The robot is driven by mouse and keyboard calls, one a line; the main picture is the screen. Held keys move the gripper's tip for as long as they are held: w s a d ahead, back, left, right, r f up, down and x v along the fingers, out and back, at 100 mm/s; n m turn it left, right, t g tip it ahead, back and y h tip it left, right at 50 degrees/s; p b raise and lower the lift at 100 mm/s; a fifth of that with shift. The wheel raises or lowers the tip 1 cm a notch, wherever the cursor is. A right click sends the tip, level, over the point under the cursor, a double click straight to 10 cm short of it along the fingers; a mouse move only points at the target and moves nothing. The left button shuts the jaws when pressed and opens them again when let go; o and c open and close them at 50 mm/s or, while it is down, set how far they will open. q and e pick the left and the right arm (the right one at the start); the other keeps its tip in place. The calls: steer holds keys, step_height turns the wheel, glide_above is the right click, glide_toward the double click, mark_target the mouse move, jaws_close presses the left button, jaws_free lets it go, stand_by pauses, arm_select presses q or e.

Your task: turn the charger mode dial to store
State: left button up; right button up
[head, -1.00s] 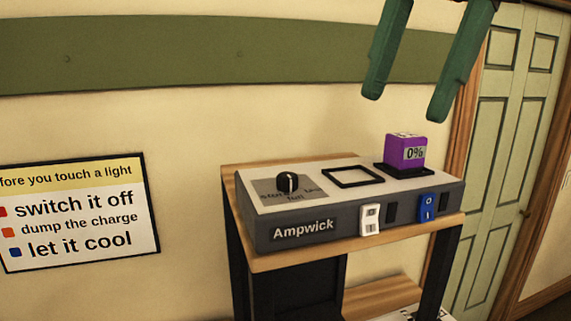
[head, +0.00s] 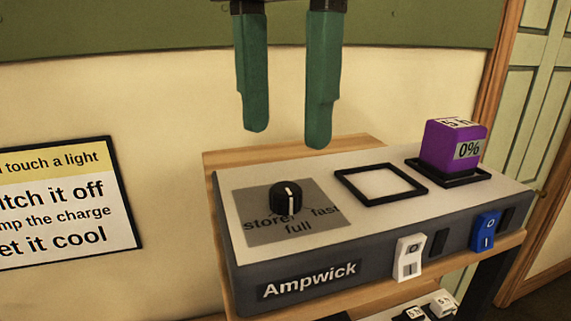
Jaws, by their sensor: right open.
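The black mode dial (head: 286,198) sits on a grey label plate (head: 255,225) at the left of the Ampwick charger (head: 350,258). The labels read store on the left, full in front and fast on the right. The dial's white line runs front to back, in line with full. My right gripper (head: 287,138) hangs open and empty with its green fingers down, above the dial in the picture and apart from it. My left gripper is not in view.
A purple block (head: 454,147) reading 0% sits in the right bay. An empty black-framed bay (head: 381,185) lies beside the dial. A white switch (head: 409,258) and a blue switch (head: 484,231) are on the front. The charger stands on a wooden stand (head: 222,160).

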mark_target(285, 188)
steer(key=f, duration=0.1)
steer(key=s+f, duration=0.1)
steer(key=f, duration=0.1)
steer(key=shift+a+f, duration=0.1)
steer(key=shift+f, duration=0.1)
steer(key=shift+w+f, duration=0.3)
steer(key=shift+f, duration=0.25)
steer(key=shift+w+f, duration=0.25)
steer(key=shift+f, duration=0.7)
steer(key=shift+s, duration=0.25)
steer(key=shift+c, duration=0.7)
steer(key=c, duration=0.5)
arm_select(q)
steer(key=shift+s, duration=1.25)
arm_select(e)
steer(key=shift+w, duration=0.1)
jaws_close()
